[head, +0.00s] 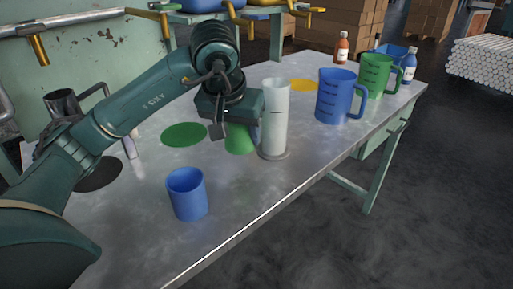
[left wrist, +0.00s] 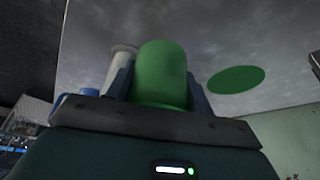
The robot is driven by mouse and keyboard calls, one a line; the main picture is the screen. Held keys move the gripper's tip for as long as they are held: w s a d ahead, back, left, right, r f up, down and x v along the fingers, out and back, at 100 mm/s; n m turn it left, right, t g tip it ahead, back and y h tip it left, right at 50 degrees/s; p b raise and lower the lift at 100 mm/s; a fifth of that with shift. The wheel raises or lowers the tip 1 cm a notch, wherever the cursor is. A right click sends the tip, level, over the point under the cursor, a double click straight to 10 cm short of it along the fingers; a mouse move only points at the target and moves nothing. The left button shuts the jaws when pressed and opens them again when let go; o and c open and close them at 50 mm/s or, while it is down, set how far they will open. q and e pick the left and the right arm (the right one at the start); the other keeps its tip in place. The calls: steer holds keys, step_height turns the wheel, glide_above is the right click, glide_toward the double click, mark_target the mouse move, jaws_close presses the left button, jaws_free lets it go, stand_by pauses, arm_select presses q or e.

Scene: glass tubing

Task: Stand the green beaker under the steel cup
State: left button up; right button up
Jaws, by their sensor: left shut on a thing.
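The green beaker (head: 240,140) is between the fingers of my left gripper (head: 235,128), which is shut on it. The gripper hides its upper part in the head view. In the left wrist view the green beaker (left wrist: 162,72) fills the space between the two fingers. I cannot tell whether its base touches the table. A dark metal cup (head: 62,101), which looks like the steel cup, is at the far left behind my left arm, above a black disc (head: 98,176) on the table. My arm hides part of the area under it. My right gripper is not in view.
A tall white cylinder (head: 274,112) stands just right of the green beaker. A blue beaker (head: 187,197) stands nearer the front. A flat green disc (head: 184,134) lies left of my gripper. A blue jug (head: 336,98) and green jug (head: 376,77) stand at the right.

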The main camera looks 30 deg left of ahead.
mark_target(240, 168)
arm_select(q)
steer(key=shift+f+b, duration=0.45)
steer(key=shift+f, duration=2.15)
steer(key=shift+f, duration=0.1)
steer(key=shift+f, duration=0.15)
steer(key=o, duration=1)
steer(key=shift+c, duration=0.2)
